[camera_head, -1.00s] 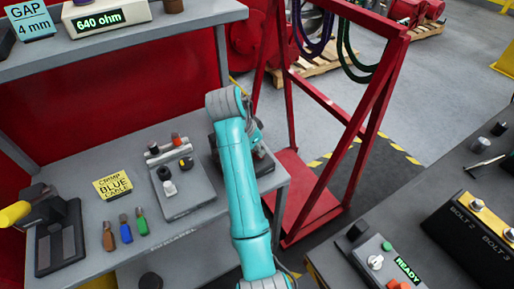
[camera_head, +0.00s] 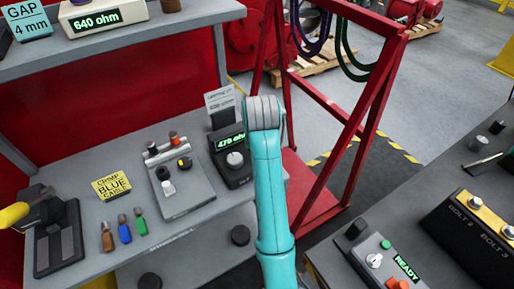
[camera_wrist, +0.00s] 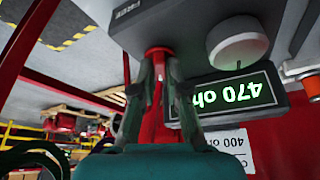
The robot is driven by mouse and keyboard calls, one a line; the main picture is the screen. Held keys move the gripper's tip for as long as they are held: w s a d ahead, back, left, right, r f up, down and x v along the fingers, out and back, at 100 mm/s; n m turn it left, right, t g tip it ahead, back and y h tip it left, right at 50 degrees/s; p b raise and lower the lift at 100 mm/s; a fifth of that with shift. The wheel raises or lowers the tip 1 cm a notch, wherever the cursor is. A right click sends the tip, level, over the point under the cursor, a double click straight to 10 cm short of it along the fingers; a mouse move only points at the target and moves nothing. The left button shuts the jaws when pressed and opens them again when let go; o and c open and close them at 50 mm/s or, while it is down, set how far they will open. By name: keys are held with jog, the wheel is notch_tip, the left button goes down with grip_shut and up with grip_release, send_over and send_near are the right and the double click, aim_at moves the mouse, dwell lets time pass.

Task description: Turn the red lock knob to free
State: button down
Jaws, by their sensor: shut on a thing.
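The red lock knob (camera_wrist: 157,50) shows at the upper middle of the wrist view, on the side of a black box (camera_wrist: 185,25) with the word FREE by it. My gripper (camera_wrist: 158,66) is shut on the red knob, one finger on each side. The box has a grey dial (camera_wrist: 237,50) and a lit green display (camera_wrist: 235,95) reading 470 ohm. In the camera_head view the box (camera_head: 240,178) stands at the bench's right end. There my arm hides the red knob and my fingertips.
A white card (camera_wrist: 233,145) reading 400 ohm stands beside the box. A grey panel (camera_head: 190,195) with small knobs lies left of it. A red frame (camera_head: 335,165) stands close to the right of my arm.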

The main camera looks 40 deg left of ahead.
jog(key=n, duration=0.2)
jog(key=n+g+y, duration=0.1)
jog(key=n, duration=0.1)
jog(key=shift+w+d+n+g, duration=0.1)
jog(key=shift+n+g, duration=0.2)
jog(key=shift+n, duration=0.4)
jog(key=c, duration=1.2)
grip_release()
